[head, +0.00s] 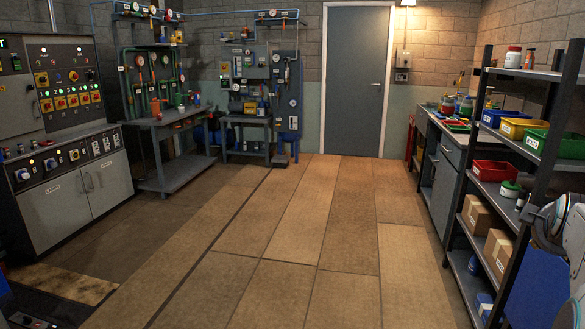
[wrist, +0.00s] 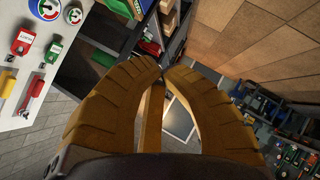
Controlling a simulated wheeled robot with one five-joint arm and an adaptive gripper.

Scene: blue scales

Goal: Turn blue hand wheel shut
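I cannot pick out a blue hand wheel for certain in either view. In the head view, pipe boards with gauges and small coloured valves hang at the back left (head: 145,70) and back centre (head: 262,65), too small to tell the wheels apart. In the wrist view, my gripper (wrist: 164,70) shows two ridged yellow-brown fingers, their tips drawn close together with nothing between them. My arm (head: 572,235) shows at the right edge of the head view, far from the boards.
A control cabinet (head: 95,190) stands at left, with a workbench (head: 172,122) beyond it. A shelf rack (head: 483,172) with bins and boxes stands close at right. A grey door (head: 355,85) is at the back. The floor (head: 300,235) between is clear. A white panel (wrist: 15,88) with coloured levers shows in the wrist view.

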